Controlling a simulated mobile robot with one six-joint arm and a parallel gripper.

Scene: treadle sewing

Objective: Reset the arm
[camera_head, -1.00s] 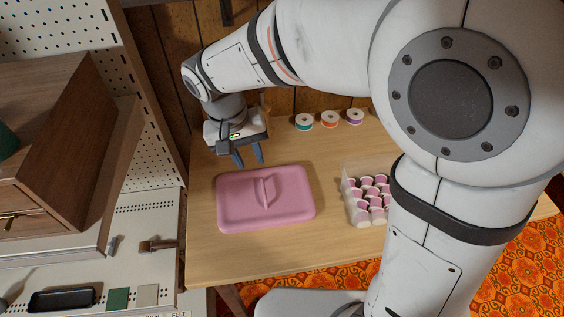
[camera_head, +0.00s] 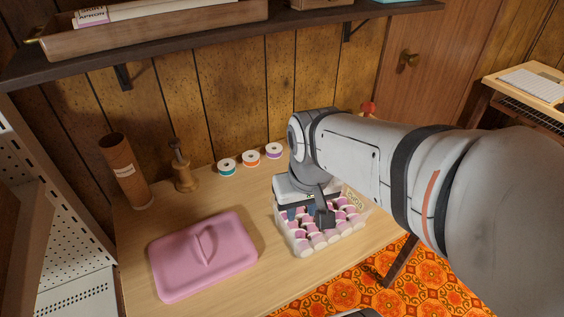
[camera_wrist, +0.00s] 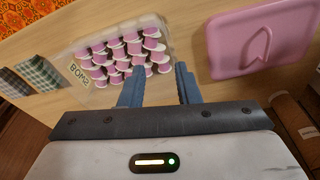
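My gripper (camera_head: 308,214) is in front of and above the clear box of pink-and-white spools (camera_head: 338,238) in the head view. In the wrist view its two blue fingers (camera_wrist: 160,86) stand apart with nothing between them. The spool box (camera_wrist: 80,82) lies beyond the fingers to the left there. The pink lid with a raised handle (camera_head: 203,257) lies flat on the table, left of the gripper; it also shows at the upper right of the wrist view (camera_wrist: 262,40). Part of the spool box is hidden behind my gripper in the head view.
Teal (camera_head: 227,167), orange (camera_head: 251,158) and purple (camera_head: 274,151) thread spools stand along the back of the wooden table (camera_head: 135,225). A brown tube (camera_head: 124,172) and a wooden stand (camera_head: 184,172) are at the back left. A dark shelf (camera_head: 190,41) overhangs the table.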

